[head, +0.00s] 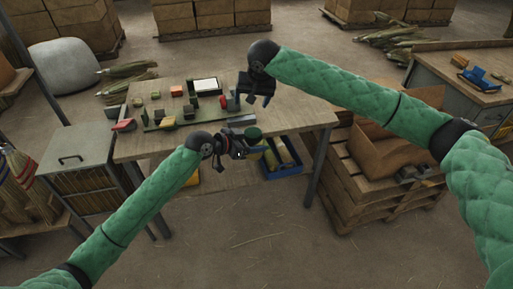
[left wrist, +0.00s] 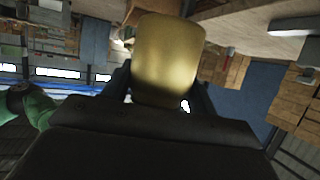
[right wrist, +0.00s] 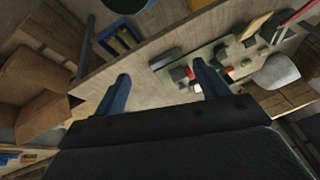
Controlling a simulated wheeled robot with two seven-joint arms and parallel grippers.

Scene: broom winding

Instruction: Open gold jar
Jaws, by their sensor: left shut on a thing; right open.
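The gold jar (left wrist: 166,62) fills the space between the fingers of my left gripper in the left wrist view. In the head view my left gripper (head: 242,150) is shut on it near the table's front edge, and a dark green top (head: 253,132) shows above the fingers. My right gripper (head: 259,94) is open and empty, above the table's right part and apart from the jar. In the right wrist view its two fingers (right wrist: 160,78) are spread with nothing between them. A dark green round shape (right wrist: 126,3), perhaps the jar's top, is cut off at the upper edge.
The wooden table (head: 290,118) carries a green board (head: 185,118) with several small blocks and tools. A blue crate (head: 282,160) with yellow things sits below its front right. A pallet with a cardboard box (head: 385,150) stands right. The table's right end is clear.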

